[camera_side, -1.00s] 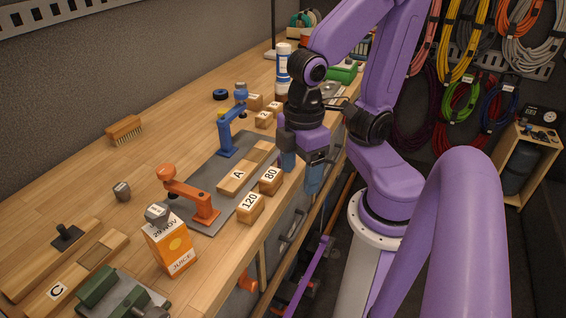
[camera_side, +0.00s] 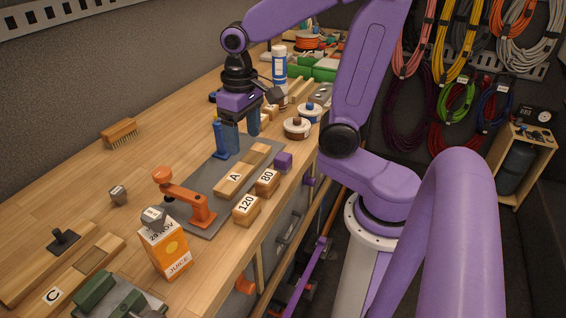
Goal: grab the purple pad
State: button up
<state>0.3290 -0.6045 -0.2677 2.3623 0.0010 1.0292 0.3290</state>
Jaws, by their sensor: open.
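The purple pad (camera_side: 283,161) is a small purple block on the wooden bench near its right edge, just beyond the block marked 80. My gripper (camera_side: 243,140) is open and empty, pointing down over the far part of the grey mat. It is to the left of the pad and apart from it. Nothing covers the pad in this view.
Blocks marked 80 (camera_side: 267,182) and 120 (camera_side: 246,209) sit nearby. Wooden piece A (camera_side: 236,180) and an orange clamp (camera_side: 184,198) lie on the grey mat (camera_side: 188,180). Round tins (camera_side: 297,128) stand beyond the pad. The bench's left middle is mostly clear.

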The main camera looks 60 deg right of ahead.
jog(key=w+d+m, duration=0.2)
jog(key=d+m, duration=0.1)
jog(key=m, duration=0.1)
notch_tip(320, 180, up, 4)
jog(key=f+m, duration=0.1)
jog(key=m, duration=1.2)
send_over(283, 156)
jog(key=f, duration=1.1)
jog(key=shift+s+a+f, duration=0.2)
jog(key=shift+s+a, duration=0.05)
jog(key=shift+s, duration=0.05)
jog(key=shift+w+d+f, duration=0.15)
jog(key=shift+w+f, duration=0.05)
jog(key=shift+f, duration=1.15)
jog(key=shift+w+d+f, duration=0.15)
jog(key=shift+f, duration=1.2)
jog(key=shift+c, duration=0.3)
jog(key=c, duration=1)
